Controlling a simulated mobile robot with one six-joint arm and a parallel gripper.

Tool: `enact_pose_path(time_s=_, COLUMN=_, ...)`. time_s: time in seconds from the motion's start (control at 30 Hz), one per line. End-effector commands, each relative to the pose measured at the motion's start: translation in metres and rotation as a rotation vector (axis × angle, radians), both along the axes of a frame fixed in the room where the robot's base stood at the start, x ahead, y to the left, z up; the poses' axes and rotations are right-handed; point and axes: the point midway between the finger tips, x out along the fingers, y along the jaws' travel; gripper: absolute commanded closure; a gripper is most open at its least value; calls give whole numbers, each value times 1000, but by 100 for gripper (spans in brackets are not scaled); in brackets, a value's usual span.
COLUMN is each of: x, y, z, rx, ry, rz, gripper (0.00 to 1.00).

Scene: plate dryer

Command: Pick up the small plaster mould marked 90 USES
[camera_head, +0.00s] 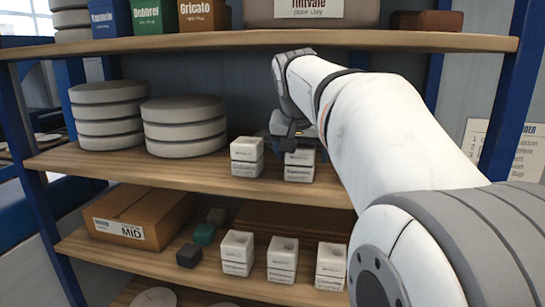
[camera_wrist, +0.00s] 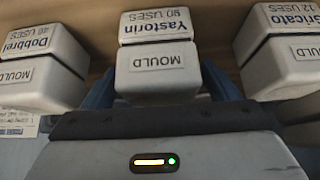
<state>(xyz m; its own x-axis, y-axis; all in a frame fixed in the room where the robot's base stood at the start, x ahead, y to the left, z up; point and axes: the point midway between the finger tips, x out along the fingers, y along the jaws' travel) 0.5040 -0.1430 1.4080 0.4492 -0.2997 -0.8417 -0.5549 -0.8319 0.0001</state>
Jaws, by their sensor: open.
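The small plaster mould marked 90 USES (camera_wrist: 157,64) is a white two-part block with the name Yastorin. It appears upside down in the middle of the wrist view. In the head view, a white mould (camera_head: 299,172) stands on the middle shelf directly under my gripper (camera_head: 291,130); its label is too small to read. My gripper is open, and in the wrist view its dark blue fingers (camera_wrist: 160,90) show on either side of the 90 USES mould. I cannot tell whether they touch it. The mould's far side is hidden.
Stacked round discs (camera_head: 185,127) stand left on the middle shelf (camera_head: 100,165). The upper shelf (camera_head: 250,40) runs close above my arm. More moulds (camera_head: 283,258) stand below.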

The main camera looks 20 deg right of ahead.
Motion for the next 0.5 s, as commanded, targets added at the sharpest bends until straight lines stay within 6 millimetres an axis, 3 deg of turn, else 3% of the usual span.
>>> enact_pose_path(time_s=0.27, x=2, y=-2, z=-5, rx=0, ry=0, rz=-1, gripper=18)
enact_pose_path(time_s=0.5, x=2, y=-2, z=-5, rx=0, ry=0, rz=-1, gripper=36)
